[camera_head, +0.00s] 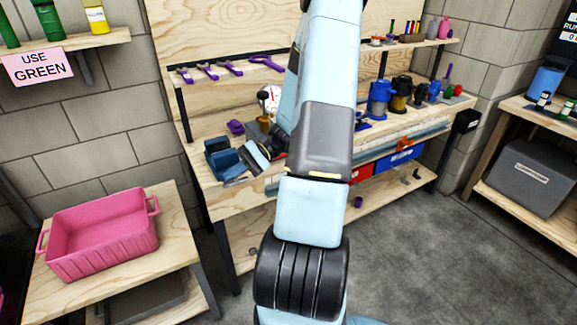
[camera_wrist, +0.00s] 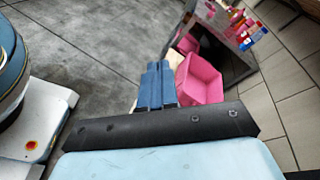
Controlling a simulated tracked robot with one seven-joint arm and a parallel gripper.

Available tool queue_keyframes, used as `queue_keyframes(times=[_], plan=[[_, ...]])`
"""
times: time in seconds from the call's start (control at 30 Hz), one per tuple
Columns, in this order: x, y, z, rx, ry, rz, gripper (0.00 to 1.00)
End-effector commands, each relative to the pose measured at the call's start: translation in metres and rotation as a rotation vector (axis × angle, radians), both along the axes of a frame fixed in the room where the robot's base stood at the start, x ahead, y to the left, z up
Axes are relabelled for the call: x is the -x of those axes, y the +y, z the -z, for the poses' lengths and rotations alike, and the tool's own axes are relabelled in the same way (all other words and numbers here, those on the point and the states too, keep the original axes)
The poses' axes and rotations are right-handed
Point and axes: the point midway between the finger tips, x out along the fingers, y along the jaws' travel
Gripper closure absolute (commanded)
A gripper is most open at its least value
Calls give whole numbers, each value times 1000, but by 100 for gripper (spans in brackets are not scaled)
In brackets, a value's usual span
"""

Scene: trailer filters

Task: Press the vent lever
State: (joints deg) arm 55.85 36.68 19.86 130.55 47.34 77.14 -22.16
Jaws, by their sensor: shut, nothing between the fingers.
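I cannot make out the vent lever for sure in either view. In the head view a small white piece with red marks (camera_head: 270,97) stands on the bench just left of my arm, above a brass-coloured part (camera_head: 265,123). My arm crosses the middle of this view and hides part of the bench behind it. In the wrist view my gripper (camera_wrist: 158,68) is shut, its two blue fingers side by side with nothing between them. Beyond the fingertips are floor and a pink crate (camera_wrist: 203,80).
The workbench (camera_head: 232,199) has purple tools (camera_head: 267,63) above it and blue containers (camera_head: 380,98) to the right of my arm. The pink crate (camera_head: 100,235) sits on a low table at left. A grey box (camera_head: 528,172) is at right. Floor (camera_head: 420,250) is clear at lower right.

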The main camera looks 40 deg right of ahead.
Motion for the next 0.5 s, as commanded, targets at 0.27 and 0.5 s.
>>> queue_keyframes(times=[0.27, 0.5], plan=[[-10, -40, 37, -290, -10, 229, 100], [-15, -80, 66, -527, -54, 446, 100]])
